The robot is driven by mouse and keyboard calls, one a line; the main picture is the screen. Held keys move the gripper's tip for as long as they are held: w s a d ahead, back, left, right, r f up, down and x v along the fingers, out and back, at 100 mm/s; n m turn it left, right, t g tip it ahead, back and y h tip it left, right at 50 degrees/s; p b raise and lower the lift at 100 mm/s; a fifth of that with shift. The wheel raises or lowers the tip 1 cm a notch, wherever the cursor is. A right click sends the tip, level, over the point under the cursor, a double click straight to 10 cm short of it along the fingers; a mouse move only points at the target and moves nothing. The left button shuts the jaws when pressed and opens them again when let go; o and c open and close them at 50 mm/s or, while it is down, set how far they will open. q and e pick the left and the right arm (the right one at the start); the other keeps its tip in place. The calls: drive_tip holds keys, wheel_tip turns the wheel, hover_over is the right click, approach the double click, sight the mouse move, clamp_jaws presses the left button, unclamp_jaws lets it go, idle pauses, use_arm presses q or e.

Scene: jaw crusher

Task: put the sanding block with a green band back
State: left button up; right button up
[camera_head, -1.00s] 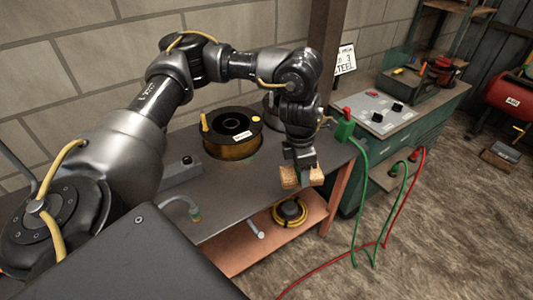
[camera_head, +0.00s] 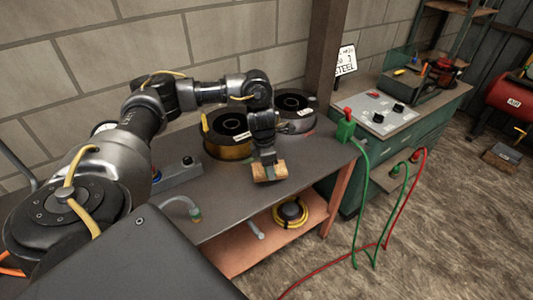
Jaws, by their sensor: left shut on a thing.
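The sanding block (camera_head: 279,174), a small tan-brown block, is held in my left gripper (camera_head: 268,164) over the front right part of the grey workbench (camera_head: 238,192). The fingers are shut across its middle, with tan ends showing on both sides. A dull greenish strip shows at the middle, partly hidden by the fingers. I cannot tell whether the block touches the bench top or hangs just above it. My right gripper is out of view.
A copper-coloured wire spool (camera_head: 227,148) and a grey spool (camera_head: 297,122) stand behind the gripper. A grey box with a black knob (camera_head: 178,174) is at left. A yellow coil (camera_head: 290,212) lies on the lower shelf. Green and red cables hang at right.

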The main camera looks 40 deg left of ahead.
use_arm(q)
drive_tip(key=shift+a+f+p, duration=0.25)
drive_tip(key=shift+f, duration=0.75)
drive_tip(key=shift+a+f+p, duration=0.25)
drive_tip(key=shift+f, duration=0.8)
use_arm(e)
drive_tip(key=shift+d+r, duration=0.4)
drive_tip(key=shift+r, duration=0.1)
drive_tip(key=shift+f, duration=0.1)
use_arm(q)
drive_tip(key=shift+f, duration=0.25)
drive_tip(key=o, duration=1)
drive_tip(key=shift+r, duration=0.1)
drive_tip(key=shift+c, duration=0.2)
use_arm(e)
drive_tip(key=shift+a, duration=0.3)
